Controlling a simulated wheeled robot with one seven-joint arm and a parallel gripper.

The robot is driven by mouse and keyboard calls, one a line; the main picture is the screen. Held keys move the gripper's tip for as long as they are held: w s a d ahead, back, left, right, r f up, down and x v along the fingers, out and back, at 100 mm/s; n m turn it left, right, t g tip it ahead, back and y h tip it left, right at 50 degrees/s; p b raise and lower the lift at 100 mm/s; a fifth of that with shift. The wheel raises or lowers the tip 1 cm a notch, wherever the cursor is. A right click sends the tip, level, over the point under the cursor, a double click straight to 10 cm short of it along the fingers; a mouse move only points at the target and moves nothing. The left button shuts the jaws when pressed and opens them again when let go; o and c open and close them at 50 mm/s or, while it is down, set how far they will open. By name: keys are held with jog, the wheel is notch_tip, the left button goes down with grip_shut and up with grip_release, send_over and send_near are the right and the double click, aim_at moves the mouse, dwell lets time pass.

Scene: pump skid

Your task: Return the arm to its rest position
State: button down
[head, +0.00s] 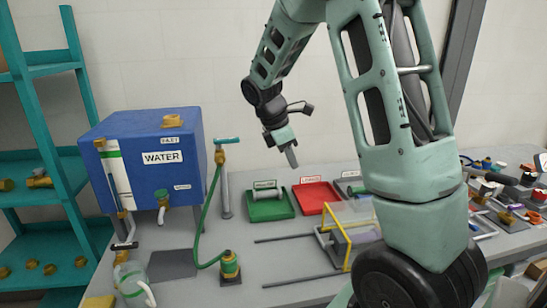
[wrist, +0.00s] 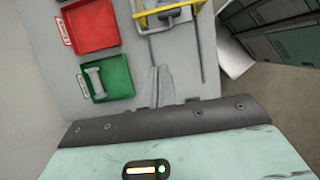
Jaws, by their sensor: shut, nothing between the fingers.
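My arm is raised over the bench, its upper links filling the middle and right of the head view. My gripper (head: 291,157) hangs in the air above and behind the green and red trays, fingers pointing down and slightly right. It is shut and empty, touching nothing. In the wrist view the pale fingers (wrist: 157,85) show close together over the grey bench.
A blue water tank (head: 150,165) stands left, a green hose (head: 208,210) beside it. The green tray (head: 283,205) holds a grey spool-shaped part; the red tray (head: 316,196) looks empty. A yellow-framed guard (head: 347,260) stands in front. Teal shelves (head: 62,150) stand far left.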

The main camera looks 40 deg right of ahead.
jog(key=shift+r, duration=0.1)
jog(key=s+a+f+m+t+y+b, duration=0.1)
jog(key=s+a, duration=0.1)
jog(key=a, duration=1.1)
jog(key=s+a+f+t+y, duration=0.1)
jog(key=s+a+y, duration=0.15)
jog(key=a, duration=1.05)
jog(key=s+a+f+m+b, duration=0.1)
jog(key=s+a+f+m, duration=0.1)
jog(key=s+a, duration=1)
jog(key=s, duration=0.4)
jog(key=shift+f+y, duration=0.25)
jog(key=shift+y, duration=0.1)
